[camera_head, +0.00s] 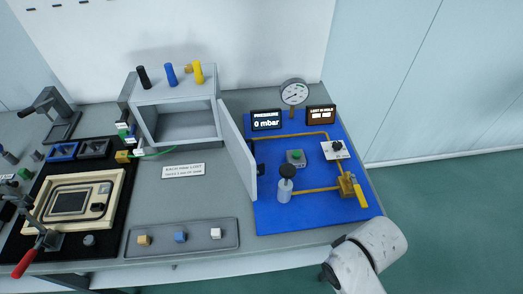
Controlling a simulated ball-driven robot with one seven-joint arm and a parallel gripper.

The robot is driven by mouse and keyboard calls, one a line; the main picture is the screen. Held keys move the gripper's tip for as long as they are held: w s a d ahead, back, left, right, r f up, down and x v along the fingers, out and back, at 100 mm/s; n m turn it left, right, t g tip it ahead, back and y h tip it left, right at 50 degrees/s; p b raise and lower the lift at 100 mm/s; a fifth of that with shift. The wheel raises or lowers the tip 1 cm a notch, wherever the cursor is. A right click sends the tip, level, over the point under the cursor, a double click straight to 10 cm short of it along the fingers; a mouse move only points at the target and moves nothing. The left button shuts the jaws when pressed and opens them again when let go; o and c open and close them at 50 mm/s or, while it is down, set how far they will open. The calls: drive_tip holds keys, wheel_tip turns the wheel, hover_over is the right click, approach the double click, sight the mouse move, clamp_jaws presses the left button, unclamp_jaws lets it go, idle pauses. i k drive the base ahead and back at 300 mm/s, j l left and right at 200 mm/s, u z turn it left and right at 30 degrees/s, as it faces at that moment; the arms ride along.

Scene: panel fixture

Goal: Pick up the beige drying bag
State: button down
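A small beige block-like piece (143,240) lies at the left end of a grey tray (198,251) near the table's front edge. It is the likeliest beige drying bag, but it is too small to be sure. A blue piece (180,236) and a pale grey piece (215,233) lie in the same tray to its right. Part of my white arm shows at the lower right, beyond the table's front corner. My gripper is not in view.
A grey box (175,95) stands behind the tray with its door (237,150) swung open. A blue panel (290,215) with valves, a gauge (294,92) and a pump-like cylinder (285,188) is to the right. A beige-framed fixture (60,225) with a red-handled clamp (25,262) is left.

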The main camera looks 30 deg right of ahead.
sight(143, 241)
drive_tip(key=k+l+u, duration=0.35)
drive_tip(key=k+l, duration=0.3)
drive_tip(key=l, duration=0.4)
drive_tip(key=k+l+u, duration=0.35)
drive_tip(key=k+l, duration=0.45)
drive_tip(key=i+j+u, duration=0.3)
drive_tip(key=i, duration=0.5)
drive_tip(key=i+l+u, duration=0.1)
drive_tip(key=i+u, duration=0.15)
drive_tip(key=i, duration=0.5)
drive_tip(key=i+l+u, duration=0.15)
drive_tip(key=i+u, duration=0.15)
drive_tip(key=i, duration=0.5)
